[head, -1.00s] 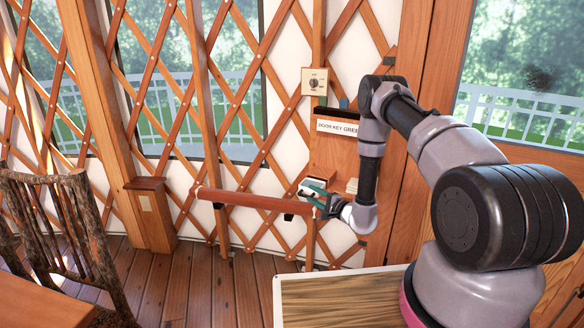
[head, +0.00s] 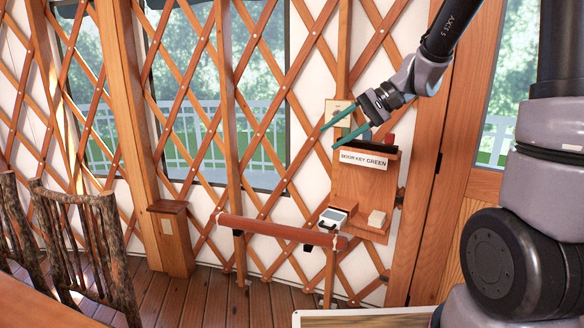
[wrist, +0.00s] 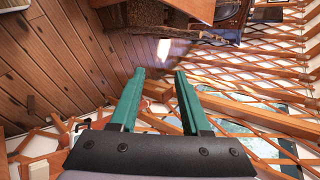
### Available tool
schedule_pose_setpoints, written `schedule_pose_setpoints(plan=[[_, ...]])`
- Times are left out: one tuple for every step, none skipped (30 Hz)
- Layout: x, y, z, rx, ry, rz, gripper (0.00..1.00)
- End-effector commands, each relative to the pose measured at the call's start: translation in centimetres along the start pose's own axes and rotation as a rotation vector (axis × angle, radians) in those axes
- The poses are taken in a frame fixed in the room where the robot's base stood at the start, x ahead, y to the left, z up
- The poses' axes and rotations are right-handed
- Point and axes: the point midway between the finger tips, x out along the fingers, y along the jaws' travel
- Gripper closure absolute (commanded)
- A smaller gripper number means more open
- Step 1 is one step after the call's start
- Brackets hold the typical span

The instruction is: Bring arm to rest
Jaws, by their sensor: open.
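My gripper (head: 342,129) is open and empty in the head view. Its two teal fingers point left, in front of the lattice wall and just above the wooden key board. In the wrist view my gripper (wrist: 160,78) shows both teal fingers spread apart with nothing between them. My arm comes down from the top right to it.
The key board (head: 368,187) reads "DOOR KEY GREEN". A small grey-white device (head: 333,217) and a beige block (head: 377,219) sit low on it. A red-brown rail (head: 280,229) runs across the lattice. A rustic chair (head: 85,240) stands at left.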

Motion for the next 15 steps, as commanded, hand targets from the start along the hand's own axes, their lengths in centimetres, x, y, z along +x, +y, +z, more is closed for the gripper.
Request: schedule_pose_setpoints(plan=[[-1.3, 0.0, 1.5, -0.024, 0.031, 0.053, 0.53], [-2.1, 0.2, 2.3, -0.034, 0.051, 0.089, 0.53], [-3.0, 0.5, 3.3, -0.045, 0.079, 0.135, 0.53], [-3.7, 0.8, 4.0, -0.052, 0.102, 0.167, 0.53], [-4.5, 1.1, 4.7, -0.062, 0.129, 0.2, 0.53], [-5.5, 1.5, 5.5, -0.072, 0.166, 0.243, 0.53], [-6.2, 1.8, 6.1, -0.08, 0.196, 0.272, 0.53], [-7.0, 2.0, 6.7, -0.089, 0.23, 0.301, 0.53], [-8.1, 2.5, 7.4, -0.098, 0.274, 0.337, 0.53], [-8.9, 2.7, 8.0, -0.106, 0.311, 0.363, 0.53], [-9.7, 3.0, 8.4, -0.115, 0.348, 0.387, 0.53], [-10.7, 3.4, 9.1, -0.123, 0.398, 0.416, 0.53], [-11.4, 3.6, 9.5, -0.13, 0.436, 0.435, 0.53], [-12.2, 3.8, 9.9, -0.137, 0.472, 0.452, 0.53], [-13.0, 4.1, 10.3, -0.144, 0.518, 0.472, 0.53]])
